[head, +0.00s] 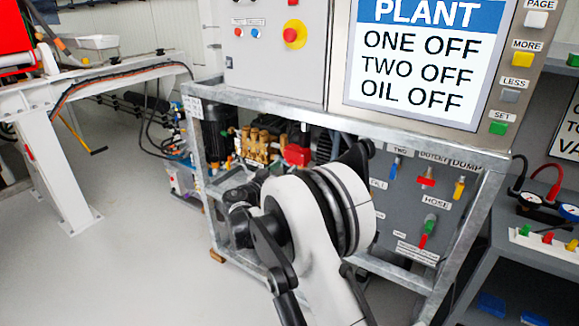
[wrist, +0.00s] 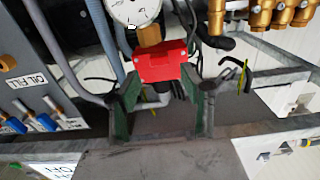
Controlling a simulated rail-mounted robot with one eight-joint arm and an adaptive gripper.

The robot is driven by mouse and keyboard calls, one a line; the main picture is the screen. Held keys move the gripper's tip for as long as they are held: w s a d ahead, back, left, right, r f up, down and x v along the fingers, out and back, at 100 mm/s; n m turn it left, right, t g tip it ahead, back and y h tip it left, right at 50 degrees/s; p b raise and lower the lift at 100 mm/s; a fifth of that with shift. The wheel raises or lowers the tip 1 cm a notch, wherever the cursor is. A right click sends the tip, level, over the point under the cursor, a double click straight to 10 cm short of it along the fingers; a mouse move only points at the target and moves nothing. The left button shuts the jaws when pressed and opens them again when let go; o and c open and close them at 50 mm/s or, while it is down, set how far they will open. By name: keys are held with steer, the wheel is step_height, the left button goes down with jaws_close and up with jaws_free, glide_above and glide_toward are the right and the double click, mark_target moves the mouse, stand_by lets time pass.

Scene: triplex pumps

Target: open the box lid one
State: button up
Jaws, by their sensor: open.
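My gripper (wrist: 165,98) is open in the wrist view, its two dark green-padded fingers spread apart with nothing between the pads. Past the fingertips is a red box-like part (wrist: 160,64) below a round gauge; the gap between the fingers lines up with it, and I see no contact. A red part also shows on the pump unit in the head view (head: 297,154), left of the grey valve panel. I cannot make out a lid marked one in either view. In the head view my arm covers part of the frame front, and my gripper cannot be clearly made out.
Brass pump fittings (head: 257,145) and a black motor (head: 218,128) sit inside the galvanized frame (head: 410,122). The valve panel (head: 395,200) has coloured handles. In the wrist view, a gauge (wrist: 136,10), hoses and frame rails crowd the fingers.

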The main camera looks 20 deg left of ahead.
mark_target(291, 162)
steer(key=shift+x, duration=2)
jaws_close()
